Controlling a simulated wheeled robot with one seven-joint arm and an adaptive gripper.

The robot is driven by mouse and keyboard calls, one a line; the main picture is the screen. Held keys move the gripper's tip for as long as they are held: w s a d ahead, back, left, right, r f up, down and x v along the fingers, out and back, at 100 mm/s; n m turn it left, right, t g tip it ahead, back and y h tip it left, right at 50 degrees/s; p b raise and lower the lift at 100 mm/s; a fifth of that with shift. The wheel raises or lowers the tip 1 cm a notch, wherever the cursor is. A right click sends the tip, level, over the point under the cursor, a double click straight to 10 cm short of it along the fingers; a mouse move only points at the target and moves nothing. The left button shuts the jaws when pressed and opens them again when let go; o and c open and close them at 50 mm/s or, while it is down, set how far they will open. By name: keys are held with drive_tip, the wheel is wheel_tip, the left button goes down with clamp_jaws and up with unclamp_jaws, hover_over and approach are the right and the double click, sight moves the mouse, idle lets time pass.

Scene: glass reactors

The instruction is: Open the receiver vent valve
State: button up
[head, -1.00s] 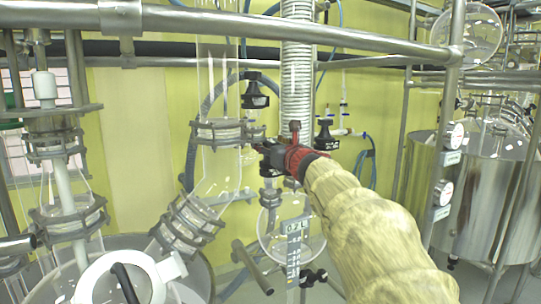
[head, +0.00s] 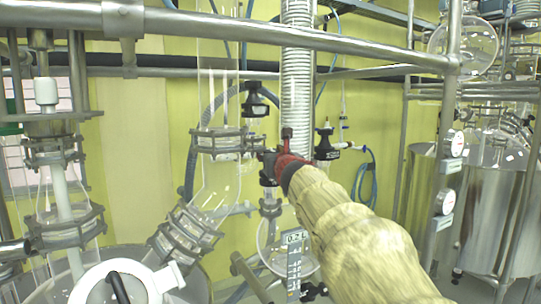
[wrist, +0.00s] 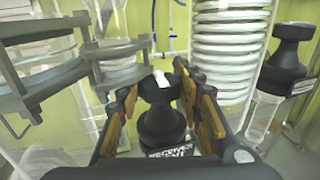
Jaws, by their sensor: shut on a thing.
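A black valve knob (wrist: 160,118) with a narrow waist stands between my gripper's fingers in the wrist view. My gripper (wrist: 158,95) is shut on it, with one orange-and-black finger on each side. In the head view my gripper (head: 266,160) is at the glassware below the coiled column, and it largely hides the knob there. I cannot tell from the knob whether the valve is open.
A second black knob (head: 325,143) is close on the right, also in the wrist view (wrist: 287,52). Another hangs upper left (head: 255,100). The coiled glass column (head: 297,80), clamped glass joint (head: 218,140) and steel rail (head: 250,28) crowd the space. Steel tanks (head: 490,210) stand right.

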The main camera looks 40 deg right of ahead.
drive_tip(key=shift+c, duration=1.1)
drive_tip(key=shift+d+r+n+t+y+p, duration=0.15)
drive_tip(key=shift+n+t+y+p, duration=0.2)
drive_tip(key=shift+y+p, duration=0.4)
drive_tip(key=n+y+p, duration=0.2)
drive_tip(key=n+t+y+p, duration=0.1)
drive_tip(key=n+y+p, duration=0.1)
drive_tip(key=y, duration=0.1)
drive_tip(key=shift+t+y+p, duration=0.25)
drive_tip(key=shift+y+p, duration=0.1)
drive_tip(key=shift+p, duration=0.05)
drive_tip(key=n+y+p, duration=0.3)
drive_tip(key=y+p, duration=0.1)
drive_tip(key=y, duration=0.1)
drive_tip(key=shift+n+y, duration=0.3)
drive_tip(key=shift+n, duration=0.05)
drive_tip(key=shift+a, duration=0.2)
drive_tip(key=o, duration=0.9)
drive_tip(key=shift+c, duration=0.2)
drive_tip(key=shift+o, duration=0.5)
